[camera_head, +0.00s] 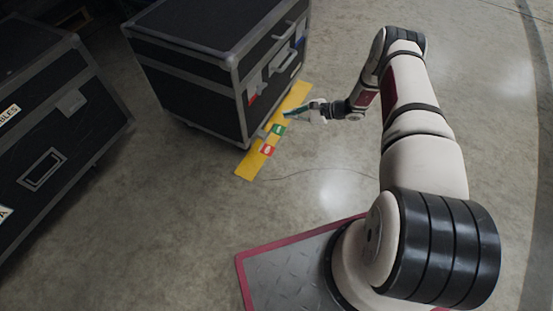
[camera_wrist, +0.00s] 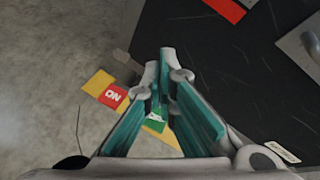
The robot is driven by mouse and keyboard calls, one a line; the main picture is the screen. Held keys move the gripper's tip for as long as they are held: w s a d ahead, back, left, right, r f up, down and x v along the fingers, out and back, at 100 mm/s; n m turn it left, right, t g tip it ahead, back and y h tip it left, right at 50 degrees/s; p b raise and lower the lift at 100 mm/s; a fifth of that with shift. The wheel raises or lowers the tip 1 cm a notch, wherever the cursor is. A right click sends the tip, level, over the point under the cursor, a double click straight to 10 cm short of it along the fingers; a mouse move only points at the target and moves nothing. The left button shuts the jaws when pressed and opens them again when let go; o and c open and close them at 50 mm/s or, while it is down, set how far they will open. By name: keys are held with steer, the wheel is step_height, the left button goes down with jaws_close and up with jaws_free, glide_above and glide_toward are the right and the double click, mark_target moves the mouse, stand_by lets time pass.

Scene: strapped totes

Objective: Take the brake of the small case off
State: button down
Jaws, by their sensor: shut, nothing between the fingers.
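The small case (camera_head: 215,70), black with grey metal edges, stands on the floor in the middle of the head view; its dark side (camera_wrist: 235,75) fills the right of the wrist view. A yellow strip (camera_head: 245,166) lies along its foot, with a green label (camera_head: 278,131) and a red label (camera_head: 267,150); the red one (camera_wrist: 112,96) reads ON in the wrist view. A small grey piece (camera_wrist: 128,61) at the case's lower edge may be the brake pedal; I cannot tell its position. My gripper (camera_head: 291,114) is shut and empty above the strip, close beside the case.
A larger black case (camera_head: 60,130) with a latch and white labels stands at the left. A grey handle (camera_head: 283,60) and red and blue labels are on the small case's near side. The floor (camera_head: 190,230) in front is clear; a thin cable-like line crosses it.

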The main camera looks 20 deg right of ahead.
steer(key=s+f+m+t+h+b, duration=0.1)
steer(key=s+f+m+t+b, duration=0.1)
steer(key=f, duration=1)
steer(key=s+d+f+m+t+h+b, duration=0.1)
steer(key=s+f+m+b, duration=0.2)
steer(key=f, duration=0.9)
steer(key=s+m, duration=0.1)
steer(key=s, duration=0.2)
steer(key=shift+f+t, duration=0.25)
steer(key=shift+t, duration=0.15)
steer(key=b+x, duration=0.4)
steer(key=x, duration=0.6)
steer(key=shift+a+f+b, duration=0.1)
steer(key=shift+f+b, duration=0.05)
steer(key=shift+b, duration=0.25)
steer(key=shift+s+r, duration=0.1)
steer(key=shift+r, duration=0.75)
steer(key=shift+s+a+r, duration=0.1)
steer(key=shift+r, duration=0.5)
steer(key=shift+s+a+r, duration=0.1)
steer(key=shift+s+r, duration=0.05)
steer(key=shift+r, duration=0.5)
